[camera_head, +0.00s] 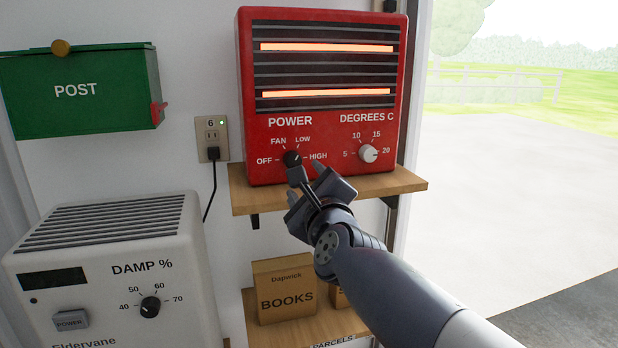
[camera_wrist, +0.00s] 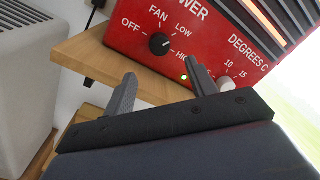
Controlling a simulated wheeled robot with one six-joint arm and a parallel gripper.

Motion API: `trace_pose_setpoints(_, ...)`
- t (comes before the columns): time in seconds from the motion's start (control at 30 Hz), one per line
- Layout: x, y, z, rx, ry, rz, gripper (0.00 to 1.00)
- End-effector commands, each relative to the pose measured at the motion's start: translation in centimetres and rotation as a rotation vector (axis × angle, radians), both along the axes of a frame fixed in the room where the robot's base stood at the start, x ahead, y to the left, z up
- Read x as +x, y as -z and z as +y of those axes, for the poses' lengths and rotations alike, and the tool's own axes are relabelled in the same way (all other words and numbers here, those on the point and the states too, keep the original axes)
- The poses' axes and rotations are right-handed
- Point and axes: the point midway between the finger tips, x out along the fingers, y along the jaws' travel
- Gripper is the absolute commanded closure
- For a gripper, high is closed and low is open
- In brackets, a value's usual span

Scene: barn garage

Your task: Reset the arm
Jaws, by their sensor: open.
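My gripper (camera_head: 314,186) is open and empty, in front of the lower face of the red heater (camera_head: 325,85). In the wrist view its two fingers (camera_wrist: 160,72) stand wide apart with nothing between them. The black POWER knob (camera_head: 292,158) is just beyond the fingertips and shows clear of them in the wrist view (camera_wrist: 159,43). Its pointer seems turned to the upper right, toward LOW or HIGH. The white DEGREES C knob (camera_head: 368,154) is to the right; one finger partly overlaps it in the wrist view. Two heater bars glow orange.
The heater stands on a wooden shelf (camera_head: 240,197). Below are a BOOKS box (camera_head: 284,290) and a lower shelf (camera_head: 262,334). A white dehumidifier (camera_head: 110,270) is at lower left, a green POST box (camera_head: 80,92) above it. An outlet (camera_head: 211,138) holds a plug. Open doorway at right.

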Motion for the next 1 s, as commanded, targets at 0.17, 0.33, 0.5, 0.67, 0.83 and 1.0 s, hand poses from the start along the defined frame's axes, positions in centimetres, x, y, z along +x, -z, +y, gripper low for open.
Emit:
trace_pose_setpoints(0.17, 2.9, 0.1, 0.7, 0.000, 0.001, 0.002, 0.46)
trace_pose_setpoints(0.33, 5.4, -0.2, 1.4, -0.001, 0.000, 0.001, 0.46)
trace_pose_setpoints(0.5, 7.4, -0.3, 1.9, 0.000, 0.000, 0.001, 0.46)
trace_pose_setpoints(0.67, 8.4, -0.4, 2.1, 0.000, 0.001, 0.001, 0.46)
trace_pose_setpoints(0.83, 8.6, -0.4, 2.2, -0.004, 0.000, -0.001, 0.46)
trace_pose_setpoints(1.0, 8.6, -0.4, 2.2, -0.004, 0.000, -0.001, 0.46)
